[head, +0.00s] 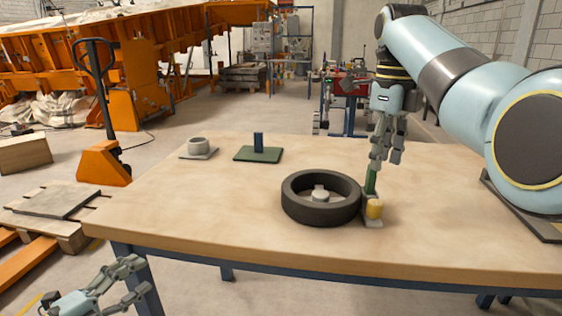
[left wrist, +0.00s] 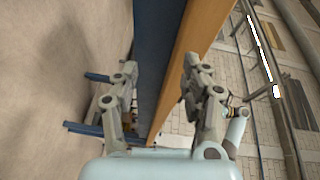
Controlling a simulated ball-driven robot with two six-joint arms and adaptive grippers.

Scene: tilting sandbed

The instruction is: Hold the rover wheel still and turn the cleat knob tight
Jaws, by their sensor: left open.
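A yellow knob (head: 375,208) stands on a small grey block close beside the wheel's right side. A green upright piece (head: 371,181) rises behind the knob. My right gripper (head: 385,162) points down above it, behind the wheel's right side; I cannot tell whether its fingers touch or grip the green piece. My left gripper (head: 140,276) is open and empty in front of the table's left corner, away from the wheel; its fingers also show in the left wrist view (left wrist: 160,66).
A grey ring on a plate (head: 198,147) and a green base with a blue post (head: 258,153) stand at the table's back left. The table's front edge (head: 300,257) lies between my left gripper and the wheel.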

